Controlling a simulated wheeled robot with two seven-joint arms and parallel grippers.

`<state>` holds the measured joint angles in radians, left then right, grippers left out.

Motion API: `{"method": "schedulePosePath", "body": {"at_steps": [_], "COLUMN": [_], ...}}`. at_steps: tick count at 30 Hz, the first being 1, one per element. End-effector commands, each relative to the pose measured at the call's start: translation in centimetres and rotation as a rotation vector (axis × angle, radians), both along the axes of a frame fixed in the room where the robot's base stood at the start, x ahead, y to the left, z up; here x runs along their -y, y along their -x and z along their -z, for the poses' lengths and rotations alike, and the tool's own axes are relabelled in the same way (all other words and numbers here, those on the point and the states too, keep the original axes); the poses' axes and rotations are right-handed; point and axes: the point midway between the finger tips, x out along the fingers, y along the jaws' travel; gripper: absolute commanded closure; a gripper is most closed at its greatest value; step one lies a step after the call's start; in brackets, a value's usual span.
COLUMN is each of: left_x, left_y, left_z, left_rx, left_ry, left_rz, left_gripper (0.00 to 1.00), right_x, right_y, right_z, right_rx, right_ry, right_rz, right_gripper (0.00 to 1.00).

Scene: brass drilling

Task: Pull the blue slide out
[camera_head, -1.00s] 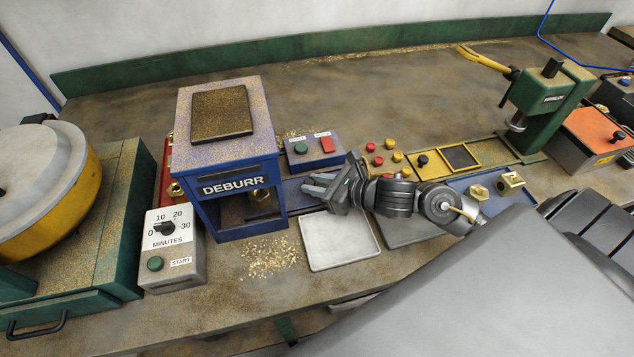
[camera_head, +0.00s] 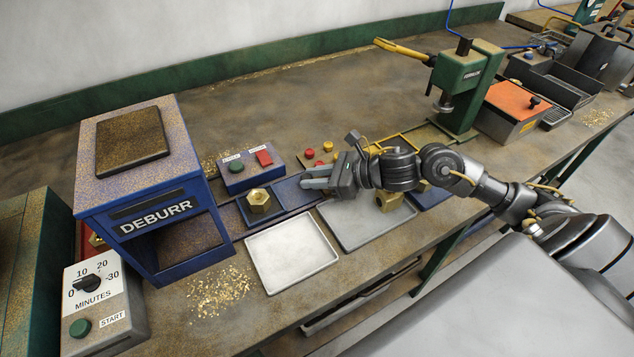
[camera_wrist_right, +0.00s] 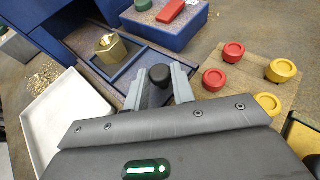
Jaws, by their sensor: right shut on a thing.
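The blue slide (camera_head: 285,193) sticks out to the right of the blue DEBURR machine (camera_head: 150,190). A brass hex fitting (camera_head: 260,201) sits in the slide's tray, clear of the machine's opening; it also shows in the right wrist view (camera_wrist_right: 110,47). My right gripper (camera_head: 318,177) is at the slide's right end. In the right wrist view its fingers (camera_wrist_right: 160,85) are shut on the slide's black knob (camera_wrist_right: 159,80). My left gripper is not in view.
A white tray (camera_head: 292,253) and a grey tray (camera_head: 365,222) lie in front of the slide. A blue button box (camera_head: 250,170) stands behind it. Red and yellow buttons are at the back right. A green press (camera_head: 465,85) stands farther right.

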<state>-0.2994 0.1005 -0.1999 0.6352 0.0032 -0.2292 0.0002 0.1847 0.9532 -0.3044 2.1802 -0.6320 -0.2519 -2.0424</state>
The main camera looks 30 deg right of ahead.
Motion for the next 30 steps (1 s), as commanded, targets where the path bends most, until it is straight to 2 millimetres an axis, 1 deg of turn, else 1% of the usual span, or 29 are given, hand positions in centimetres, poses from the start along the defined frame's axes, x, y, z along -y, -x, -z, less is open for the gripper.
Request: {"method": "schedulePosePath", "body": {"at_steps": [2, 5, 6, 9, 10, 17, 22, 26, 30], "left_x": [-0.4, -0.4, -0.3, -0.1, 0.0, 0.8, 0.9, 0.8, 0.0], "left_y": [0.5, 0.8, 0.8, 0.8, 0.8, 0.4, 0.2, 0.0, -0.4], "left_z": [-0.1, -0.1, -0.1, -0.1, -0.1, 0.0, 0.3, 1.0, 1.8], "left_rx": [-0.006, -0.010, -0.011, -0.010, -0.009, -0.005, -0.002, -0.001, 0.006], "left_ry": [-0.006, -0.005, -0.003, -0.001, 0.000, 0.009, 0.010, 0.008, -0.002], "left_rz": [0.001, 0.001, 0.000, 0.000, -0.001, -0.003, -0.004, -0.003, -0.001], "left_gripper": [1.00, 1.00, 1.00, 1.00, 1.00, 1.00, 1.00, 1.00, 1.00], "right_x": [0.3, 0.4, 0.4, 0.4, 0.4, 0.3, 1.0, 2.3, 4.1], "right_y": [0.0, 0.0, 0.0, 0.0, 0.0, 0.0, 0.6, 2.1, 4.0], "right_z": [0.0, 0.0, 0.0, 0.0, 0.0, 0.0, -0.2, -0.7, -1.7], "right_rx": [0.000, 0.000, 0.000, 0.000, 0.001, 0.001, 0.001, -0.001, -0.004], "right_ry": [0.004, 0.006, 0.006, 0.004, 0.005, 0.004, 0.006, 0.010, 0.012], "right_rz": [0.006, 0.009, 0.010, 0.011, 0.010, 0.007, 0.009, 0.006, 0.004], "right_gripper": [1.00, 1.00, 0.70, 0.57, 0.55, 0.55, 0.55, 0.55, 0.55]}}
